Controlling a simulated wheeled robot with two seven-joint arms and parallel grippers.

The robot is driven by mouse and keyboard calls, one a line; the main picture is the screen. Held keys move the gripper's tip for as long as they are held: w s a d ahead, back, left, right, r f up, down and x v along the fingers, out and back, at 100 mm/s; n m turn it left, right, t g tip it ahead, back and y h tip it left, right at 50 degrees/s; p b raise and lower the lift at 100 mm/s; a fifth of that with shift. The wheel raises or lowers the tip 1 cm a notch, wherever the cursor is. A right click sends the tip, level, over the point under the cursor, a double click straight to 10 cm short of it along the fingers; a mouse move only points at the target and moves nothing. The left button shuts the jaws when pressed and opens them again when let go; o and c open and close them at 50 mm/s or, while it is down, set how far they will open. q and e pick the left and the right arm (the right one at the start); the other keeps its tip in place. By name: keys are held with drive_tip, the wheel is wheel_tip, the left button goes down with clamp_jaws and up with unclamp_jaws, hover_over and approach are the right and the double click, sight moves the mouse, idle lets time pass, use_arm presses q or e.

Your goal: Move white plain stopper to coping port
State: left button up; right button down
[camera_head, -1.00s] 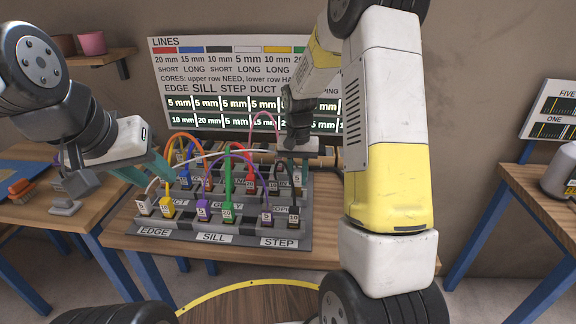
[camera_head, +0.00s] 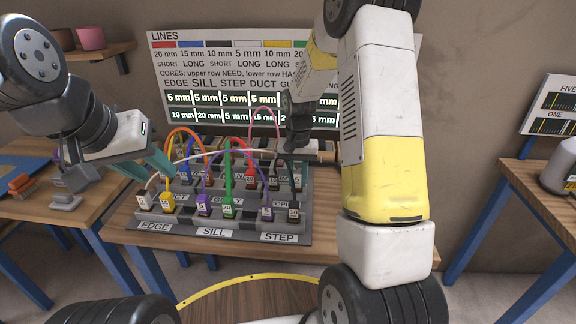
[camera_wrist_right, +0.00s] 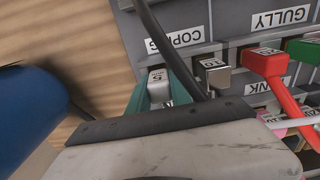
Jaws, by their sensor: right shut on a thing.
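The white plain stopper (camera_wrist_right: 158,78), a small white block marked 5, is between the teal fingers of my right gripper (camera_wrist_right: 156,95) in the right wrist view. It is beside the COPING label (camera_wrist_right: 174,38) at the board's end; whether it is seated in the port is hidden. A dark cable passes close beside the stopper. My left gripper (camera_head: 150,168) is open with teal fingers, above the board's left end.
A red plug (camera_wrist_right: 265,62) is near the right gripper. A sign (camera_head: 235,70) stands behind.

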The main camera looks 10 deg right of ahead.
drive_tip(key=shift+f, duration=0.3)
drive_tip(key=c, duration=1.1)
unclamp_jaws()
drive_tip(key=shift+r, duration=3.9)
